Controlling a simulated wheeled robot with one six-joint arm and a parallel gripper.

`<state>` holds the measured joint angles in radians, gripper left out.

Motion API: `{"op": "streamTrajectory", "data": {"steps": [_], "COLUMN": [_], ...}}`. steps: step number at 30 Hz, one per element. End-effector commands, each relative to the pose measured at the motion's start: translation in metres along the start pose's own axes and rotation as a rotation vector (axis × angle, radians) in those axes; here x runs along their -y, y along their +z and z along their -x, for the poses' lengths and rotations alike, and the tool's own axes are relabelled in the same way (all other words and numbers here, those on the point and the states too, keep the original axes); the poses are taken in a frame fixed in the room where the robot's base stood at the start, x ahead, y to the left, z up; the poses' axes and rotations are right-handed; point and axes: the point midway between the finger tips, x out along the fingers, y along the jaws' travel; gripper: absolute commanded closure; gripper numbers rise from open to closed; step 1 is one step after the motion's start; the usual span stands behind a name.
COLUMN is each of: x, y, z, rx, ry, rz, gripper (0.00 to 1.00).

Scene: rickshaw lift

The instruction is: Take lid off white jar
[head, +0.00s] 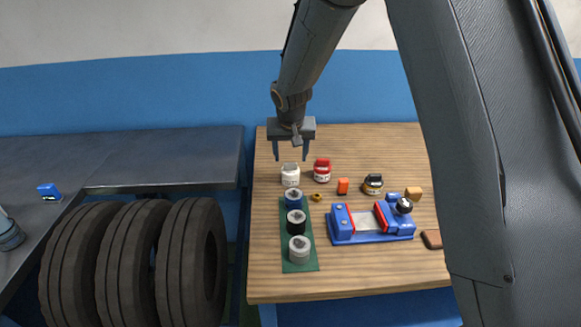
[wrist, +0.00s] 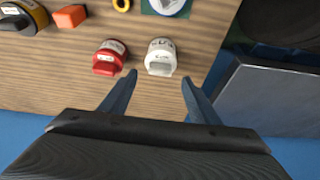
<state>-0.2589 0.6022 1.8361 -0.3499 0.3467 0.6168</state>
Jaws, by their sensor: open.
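The white jar (head: 290,178) stands upright on the wooden table, behind the green mat. Its lid (head: 290,168) looks pale grey-white and sits on top of it. In the wrist view the white jar (wrist: 160,57) is ahead of the fingertips, nearly centred between them. My gripper (head: 291,158) is open and empty, pointing down above the white jar. It also shows in the wrist view (wrist: 160,77), with both fingers apart and not touching the jar.
A red jar (head: 322,171) stands close to the right of the white jar. A green mat (head: 287,262) bears several jars in front. A blue vise (head: 372,222), a yellow-black jar (head: 373,184) and an orange block (head: 343,186) lie to the right. Tires (head: 132,262) stand left of the table.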

Motion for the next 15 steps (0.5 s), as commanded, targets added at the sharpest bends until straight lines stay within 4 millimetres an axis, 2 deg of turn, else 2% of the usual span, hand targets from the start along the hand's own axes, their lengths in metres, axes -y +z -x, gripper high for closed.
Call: {"op": "streamTrajectory", "data": {"steps": [7, 15], "x": [0.000, 0.000], "y": [0.000, 0.001], "z": [-0.028, -0.037], "rx": [0.002, 0.001], "ry": [0.000, 0.000], "rz": [-0.001, -0.001], "gripper": [0.44, 0.44]}}
